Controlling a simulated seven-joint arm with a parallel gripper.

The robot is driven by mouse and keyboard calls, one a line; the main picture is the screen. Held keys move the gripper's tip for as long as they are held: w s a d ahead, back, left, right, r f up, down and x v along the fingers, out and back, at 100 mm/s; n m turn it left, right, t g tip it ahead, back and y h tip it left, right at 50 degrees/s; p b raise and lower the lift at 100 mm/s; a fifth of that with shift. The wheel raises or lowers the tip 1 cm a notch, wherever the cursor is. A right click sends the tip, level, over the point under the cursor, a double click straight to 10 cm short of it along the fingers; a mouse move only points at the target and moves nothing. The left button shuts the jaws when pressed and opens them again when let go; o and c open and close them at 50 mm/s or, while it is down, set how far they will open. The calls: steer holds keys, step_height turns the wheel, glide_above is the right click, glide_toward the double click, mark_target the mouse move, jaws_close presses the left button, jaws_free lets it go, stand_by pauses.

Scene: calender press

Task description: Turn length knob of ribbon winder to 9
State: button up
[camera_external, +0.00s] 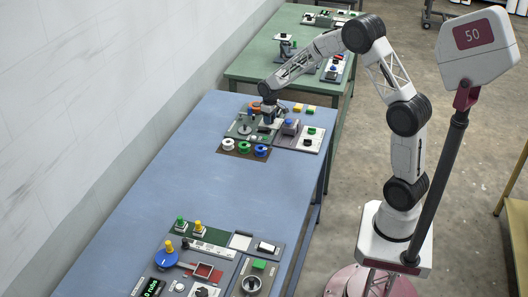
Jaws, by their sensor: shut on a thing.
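The likely ribbon winder is a green panel (238,130) at the far end of the blue table, with a dark post standing on its left part. My gripper (267,116) reaches down over the panel's right part. It is shut on what seems to be the length knob, but the fingers and wrist hide it. The knob's scale and pointer are too small and covered to read.
White (228,146), green (244,148) and blue (261,151) spools sit on a brown tray in front. A grey panel (297,137) with a blue-topped block and green button adjoins on the right. Several more devices fill the near table end. The blue table's middle (185,185) is clear.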

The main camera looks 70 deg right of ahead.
steer(key=m, duration=0.3)
steer(key=shift+m, duration=0.4)
steer(key=m, duration=0.3)
steer(key=shift+m, duration=0.3)
steer(key=m, duration=0.3)
steer(key=shift+m, duration=2.2)
steer(key=o, duration=0.9)
steer(key=shift+o, duration=0.2)
steer(key=shift+r, duration=0.15)
steer(key=shift+r, duration=3.8)
